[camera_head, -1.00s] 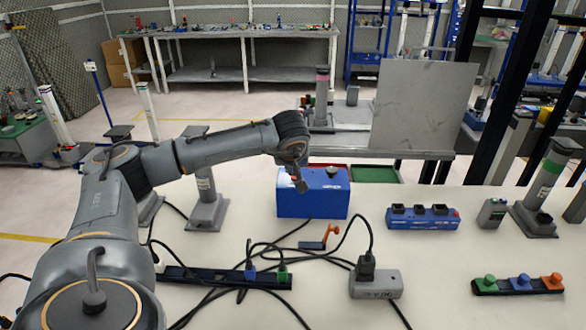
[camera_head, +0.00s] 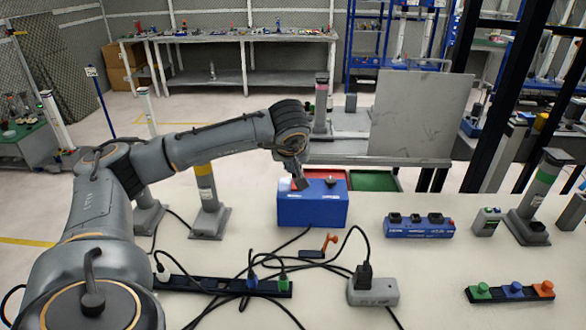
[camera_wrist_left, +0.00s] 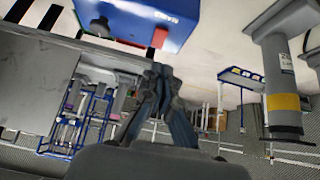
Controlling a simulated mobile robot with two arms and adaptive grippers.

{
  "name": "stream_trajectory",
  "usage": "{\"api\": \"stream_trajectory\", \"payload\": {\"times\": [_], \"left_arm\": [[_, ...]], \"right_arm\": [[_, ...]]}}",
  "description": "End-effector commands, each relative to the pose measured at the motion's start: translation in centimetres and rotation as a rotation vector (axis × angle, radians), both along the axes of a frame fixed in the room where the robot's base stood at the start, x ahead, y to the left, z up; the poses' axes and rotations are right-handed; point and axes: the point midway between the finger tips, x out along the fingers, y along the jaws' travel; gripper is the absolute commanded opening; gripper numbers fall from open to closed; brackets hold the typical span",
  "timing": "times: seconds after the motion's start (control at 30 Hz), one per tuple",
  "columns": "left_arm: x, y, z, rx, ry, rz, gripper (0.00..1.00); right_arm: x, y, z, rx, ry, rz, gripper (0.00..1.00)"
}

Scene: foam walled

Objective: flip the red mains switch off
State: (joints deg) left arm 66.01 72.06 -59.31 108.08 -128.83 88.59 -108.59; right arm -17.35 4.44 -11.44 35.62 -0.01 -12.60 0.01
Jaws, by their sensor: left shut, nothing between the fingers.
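The blue box (camera_head: 313,210) stands at the back of the pale bench and has a dark knob (camera_head: 330,182) on the right of its top. A small red patch (camera_head: 297,184) shows at the left of the top beside my fingertips; I take it for the red switch, but its position cannot be read. My left gripper (camera_head: 303,184) is shut and empty, pointing down at the top's left part; contact cannot be told. In the left wrist view, the box (camera_wrist_left: 140,18) with MAINS lettering is above the closed fingers (camera_wrist_left: 157,72). My right gripper is out of view.
Black cables cross the bench around a dark power strip (camera_head: 210,286) and a grey socket box (camera_head: 373,291). An orange-handled lever (camera_head: 328,243) lies in front of the box. A blue unit (camera_head: 418,228) and a button strip (camera_head: 510,292) are at right. A post (camera_head: 207,200) stands left.

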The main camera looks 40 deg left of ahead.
Motion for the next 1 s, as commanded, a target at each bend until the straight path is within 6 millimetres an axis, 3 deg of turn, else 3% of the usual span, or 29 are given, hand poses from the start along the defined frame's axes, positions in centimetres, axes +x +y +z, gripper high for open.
{"api": "stream_trajectory", "payload": {"times": [0.2,0.37,1.0], "left_arm": [[-2.6,-2.2,2.4,0.0,-0.004,-0.002,0.0],[-3.6,-3.0,3.3,0.0,-0.002,0.0,0.0],[-3.8,-3.2,3.6,0.0,-0.002,0.002,0.0]], "right_arm": [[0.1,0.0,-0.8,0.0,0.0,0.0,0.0],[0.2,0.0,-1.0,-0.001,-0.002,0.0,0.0],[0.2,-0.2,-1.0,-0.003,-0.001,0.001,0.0]]}}
